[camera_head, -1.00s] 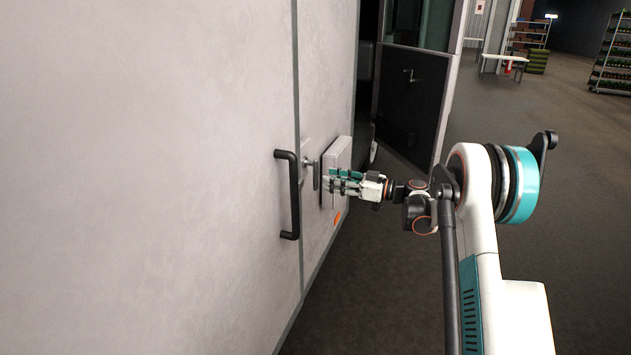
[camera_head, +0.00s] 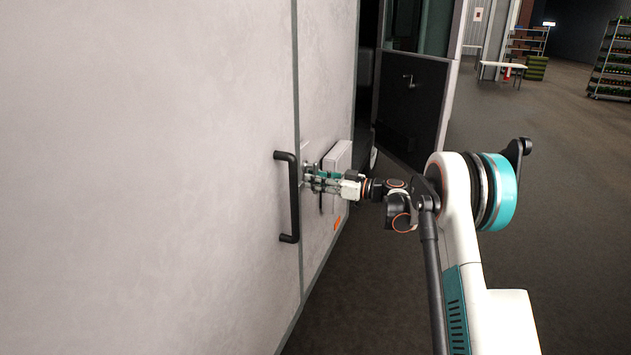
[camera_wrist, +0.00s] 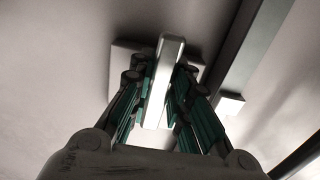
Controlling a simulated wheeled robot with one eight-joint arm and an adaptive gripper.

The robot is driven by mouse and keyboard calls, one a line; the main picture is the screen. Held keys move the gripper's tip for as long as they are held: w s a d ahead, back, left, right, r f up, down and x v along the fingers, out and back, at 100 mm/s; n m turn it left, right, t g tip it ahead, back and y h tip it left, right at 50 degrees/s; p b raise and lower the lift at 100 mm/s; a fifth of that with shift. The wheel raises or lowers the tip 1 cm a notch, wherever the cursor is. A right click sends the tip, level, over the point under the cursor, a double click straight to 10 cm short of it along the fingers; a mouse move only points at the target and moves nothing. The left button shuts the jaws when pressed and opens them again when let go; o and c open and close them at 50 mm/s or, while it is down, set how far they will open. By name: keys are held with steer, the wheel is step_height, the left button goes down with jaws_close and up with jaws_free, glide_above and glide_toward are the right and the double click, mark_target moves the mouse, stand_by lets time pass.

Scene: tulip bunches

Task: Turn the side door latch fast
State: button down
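The side door latch is a pale grey bar (camera_wrist: 163,82) on a square plate (camera_wrist: 126,62), seen close up in the wrist view. In the head view the latch (camera_head: 309,166) is partly hidden by my fingers, just right of the door seam. My gripper (camera_head: 309,180) has its fingertips at the latch, near the wall. In the wrist view my gripper (camera_wrist: 165,85) has its green-padded fingers on both sides of the bar, with narrow gaps showing. The fingers look open around it, not clearly pressing.
A black door handle (camera_head: 292,197) stands out left of the latch. A pale box (camera_head: 338,158) sits on the wall right behind my gripper. A dark open door (camera_head: 412,105) stands beyond. The floor to the right is clear, with a table and shelves far back.

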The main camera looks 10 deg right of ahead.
stand_by(0.3)
steer(key=shift+s+a+r+m+p, duration=0.25)
steer(key=shift+s+m, duration=0.2)
steer(key=shift+m, duration=1)
steer(key=shift+s+a+r+m+p, duration=0.15)
steer(key=shift+s+a+m, duration=0.2)
steer(key=shift+m, duration=1.15)
steer(key=shift+s+a+r+m+p, duration=0.25)
steer(key=shift+s+m, duration=0.25)
steer(key=shift+m, duration=0.95)
steer(key=c, duration=1.5)
jaws_free()
